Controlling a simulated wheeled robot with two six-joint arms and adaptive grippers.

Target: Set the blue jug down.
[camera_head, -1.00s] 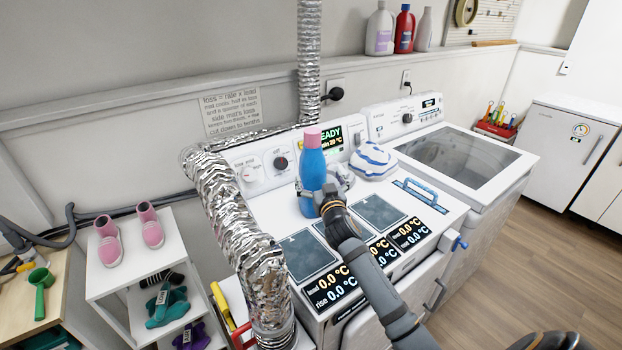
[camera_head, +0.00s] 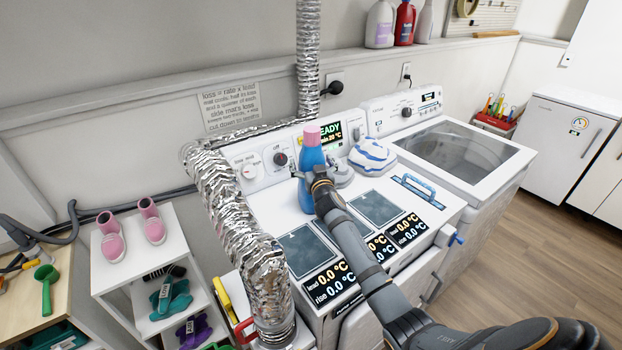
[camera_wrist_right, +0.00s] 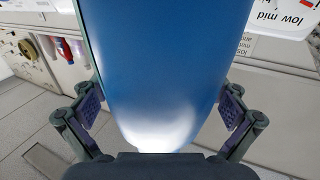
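The blue jug (camera_head: 310,163), with a pink cap, is upright over the back part of the white dryer top (camera_head: 275,222). Whether its base touches the top I cannot tell for sure. My right gripper (camera_head: 317,177) is at the jug's middle, coming from the front right. In the right wrist view the jug (camera_wrist_right: 165,65) fills the middle, between the two fingers (camera_wrist_right: 163,105), which lie along its sides and look closed on it. The jug's base and cap are outside that view. My left gripper is not in view.
A silver duct (camera_head: 228,210) runs left of the jug. A blue-and-white iron-like object (camera_head: 371,154) stands to its right. Dark square panels (camera_head: 375,208) and displays lie in front. The control panel (camera_head: 265,165) rises behind. A washer (camera_head: 460,150) stands to the right.

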